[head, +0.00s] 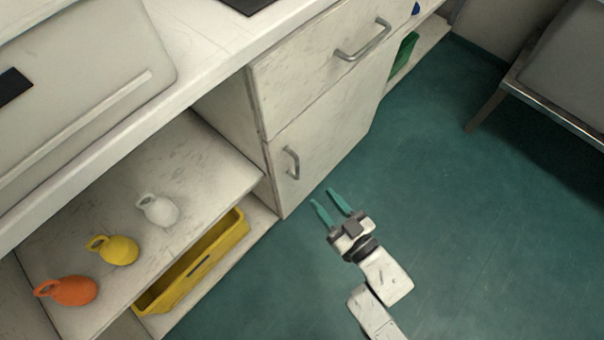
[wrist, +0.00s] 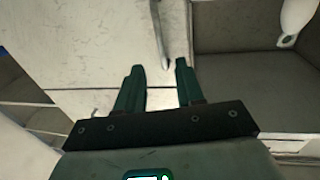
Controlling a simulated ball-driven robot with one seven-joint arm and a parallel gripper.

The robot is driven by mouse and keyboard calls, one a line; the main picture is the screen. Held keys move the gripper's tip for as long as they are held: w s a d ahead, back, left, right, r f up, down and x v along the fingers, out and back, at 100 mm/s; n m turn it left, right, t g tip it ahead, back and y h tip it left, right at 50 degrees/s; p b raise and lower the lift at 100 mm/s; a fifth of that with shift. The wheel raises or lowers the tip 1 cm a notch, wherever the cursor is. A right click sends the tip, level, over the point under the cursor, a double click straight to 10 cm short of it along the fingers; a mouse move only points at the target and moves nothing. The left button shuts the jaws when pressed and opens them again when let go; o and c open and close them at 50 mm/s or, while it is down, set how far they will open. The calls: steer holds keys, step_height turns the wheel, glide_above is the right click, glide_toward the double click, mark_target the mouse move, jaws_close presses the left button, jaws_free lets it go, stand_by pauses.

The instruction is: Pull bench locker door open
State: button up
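The bench locker door (head: 325,140) is a pale, worn panel under a drawer front, and it looks shut. Its grey bar handle (head: 291,163) is upright near the door's left edge. My gripper (head: 328,200) has two green fingers that are apart with nothing between them. In the head view it is in front of the door, to the lower right of the handle, not touching it. In the wrist view the door (wrist: 90,50) fills the upper left, and the handle (wrist: 160,35) is just beyond the open fingertips (wrist: 159,66).
The drawer above has its own bar handle (head: 364,40). Left of the door is an open shelf (head: 190,155) with white (head: 157,209), yellow (head: 112,249) and orange (head: 66,291) jugs. A yellow crate (head: 195,262) sits below. The green floor (head: 440,180) to the right is clear.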

steer(key=b+x, duration=0.2)
steer(key=x, duration=0.7)
steer(key=shift+w+a, duration=0.25)
jaws_close()
stand_by(0.4)
